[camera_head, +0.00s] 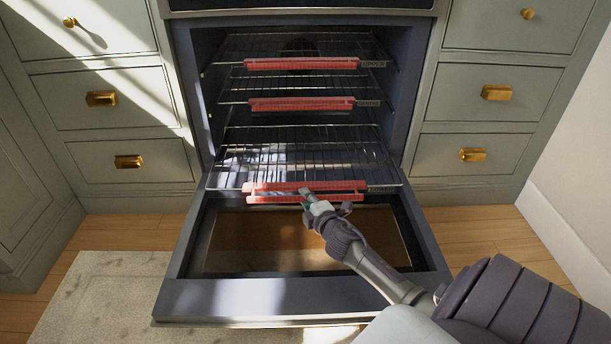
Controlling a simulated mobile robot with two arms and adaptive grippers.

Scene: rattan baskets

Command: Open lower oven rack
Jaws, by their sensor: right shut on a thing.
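The oven (190,75) stands open with its door (300,296) folded down. The lower rack (235,168) is slid partly out over the inner end of the door. It has a red guard (262,192) along its front edge. My right gripper (308,198) is shut on the red guard near the middle of that edge. Its fingertips are small and partly hidden in this view. The middle rack (240,97) and upper rack (232,60) sit further in, each with a red guard. My left gripper is out of view.
Drawers with brass handles flank the oven, such as one at the left (115,162) and one at the right (500,155), all shut. A pale rug (105,300) lies on the wooden floor at the left. A white wall (580,130) stands at the right.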

